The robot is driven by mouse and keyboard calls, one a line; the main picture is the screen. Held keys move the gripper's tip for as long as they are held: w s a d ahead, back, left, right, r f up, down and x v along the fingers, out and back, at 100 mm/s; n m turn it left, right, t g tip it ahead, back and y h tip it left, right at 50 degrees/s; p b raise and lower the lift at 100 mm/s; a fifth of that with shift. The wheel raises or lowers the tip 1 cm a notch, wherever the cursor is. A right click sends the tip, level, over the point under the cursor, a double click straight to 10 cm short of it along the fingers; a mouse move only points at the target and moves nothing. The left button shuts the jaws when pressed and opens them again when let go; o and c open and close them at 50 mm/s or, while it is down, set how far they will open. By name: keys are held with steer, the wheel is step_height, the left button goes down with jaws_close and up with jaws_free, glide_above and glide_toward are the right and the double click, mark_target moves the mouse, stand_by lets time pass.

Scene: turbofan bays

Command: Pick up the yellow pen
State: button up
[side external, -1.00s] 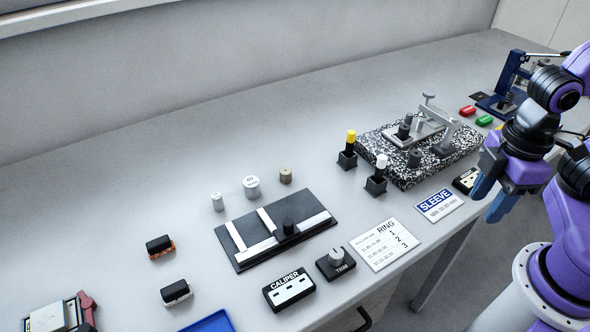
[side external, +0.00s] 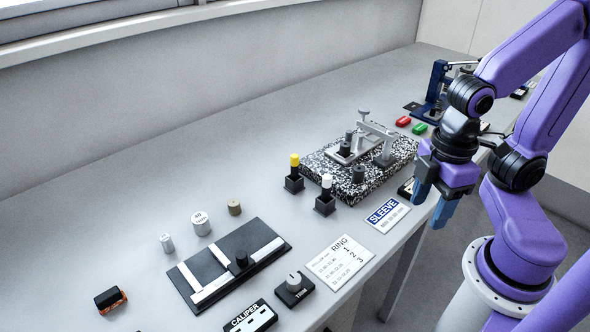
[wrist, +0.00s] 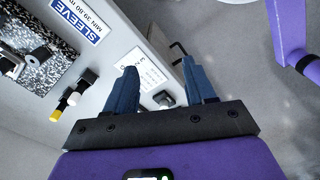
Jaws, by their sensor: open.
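The yellow pen (side external: 294,161) stands upright in a small black square holder (side external: 294,183) on the bench, left of the speckled block. Only its yellow upper part shows above a dark section. Its yellow end also shows at the left of the wrist view (wrist: 56,115). A similar white-topped pen (side external: 326,181) stands in its own holder nearer the bench's front edge. My gripper (side external: 430,206) is open and empty, pointing down near the front edge, well to the right of the yellow pen. Its two blue fingers stand apart in the wrist view (wrist: 160,70).
A speckled block (side external: 375,175) carries a metal clamp fixture. A SLEEVE card (side external: 388,214) and a RING card (side external: 338,262) lie near the front edge. A black tray (side external: 215,275) and small cylinders stand left.

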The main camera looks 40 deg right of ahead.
step_height(320, 180, up, 4)
steer(key=n, duration=0.4)
glide_above(294, 156)
steer(key=f, duration=1.1)
steer(key=shift+w+f, duration=0.15)
steer(key=shift+w, duration=0.1)
steer(key=shift+s+d+f, duration=0.1)
steer(key=shift+s+f, duration=0.05)
steer(key=shift+f, duration=1.2)
steer(key=shift+s+f, duration=0.1)
steer(key=shift+f, duration=1.25)
jaws_close()
